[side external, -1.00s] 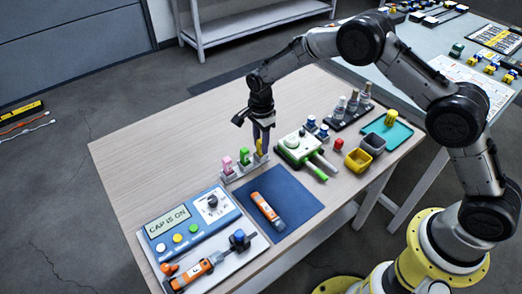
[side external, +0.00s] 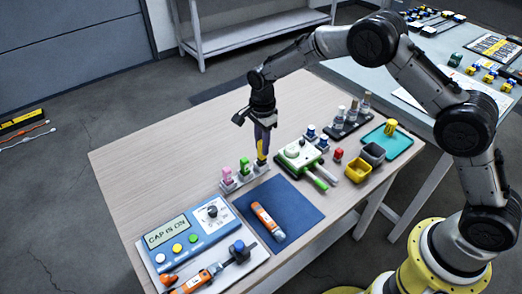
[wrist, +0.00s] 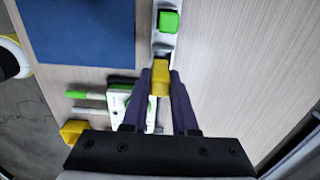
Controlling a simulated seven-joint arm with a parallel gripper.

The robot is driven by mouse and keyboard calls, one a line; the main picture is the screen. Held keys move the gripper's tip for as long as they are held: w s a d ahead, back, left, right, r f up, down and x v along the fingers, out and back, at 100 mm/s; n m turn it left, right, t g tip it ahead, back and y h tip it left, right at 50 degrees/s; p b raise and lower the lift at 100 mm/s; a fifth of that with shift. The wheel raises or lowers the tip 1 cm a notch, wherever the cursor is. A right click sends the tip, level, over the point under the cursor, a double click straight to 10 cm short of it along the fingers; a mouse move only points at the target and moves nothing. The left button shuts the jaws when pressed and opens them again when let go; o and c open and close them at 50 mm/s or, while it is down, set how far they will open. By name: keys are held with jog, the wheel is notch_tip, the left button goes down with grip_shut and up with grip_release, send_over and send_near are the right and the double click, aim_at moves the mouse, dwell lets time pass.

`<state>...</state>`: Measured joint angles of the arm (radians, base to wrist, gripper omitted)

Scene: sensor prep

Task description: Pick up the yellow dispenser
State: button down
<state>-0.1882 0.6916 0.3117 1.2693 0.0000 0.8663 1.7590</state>
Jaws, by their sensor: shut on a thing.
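The yellow dispenser (side external: 262,150) stands upright at the right end of a small light rack (side external: 236,183). My gripper (side external: 263,146) points down over it with dark fingers. In the wrist view my gripper (wrist: 160,84) is shut on the yellow dispenser (wrist: 160,76), with one finger on each side. Its lower part is hidden, and I cannot tell whether it is clear of its slot. A green dispenser (side external: 245,165) and a pink one (side external: 227,175) stand in the same rack to its left.
A green-and-white device (side external: 298,153) stands close on the right, with a bottle rack (side external: 350,125) behind it. A blue mat (side external: 290,190) with an orange tool lies in front. A panel reading "CAP IS ON" (side external: 185,235) is at front left. The table's back left is bare.

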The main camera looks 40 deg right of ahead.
jog(key=s+d+r, duration=0.2)
jog(key=s+r, duration=0.7)
jog(key=s, duration=0.4)
jog(key=shift+s+d, duration=0.2)
jog(key=shift+d, duration=0.05)
jog(key=shift+r, duration=0.1)
jog(key=c, duration=1.3)
grip_release()
grip_shut()
jog(key=shift+w+d+f, duration=0.95)
jog(key=shift+d+f, duration=0.05)
jog(key=shift+f, duration=0.15)
jog(key=shift+w+d+f, duration=0.95)
jog(key=shift+f, duration=0.2)
jog(key=shift+w+d+f, duration=0.95)
jog(key=shift+d+f, duration=0.05)
jog(key=shift+f, duration=0.15)
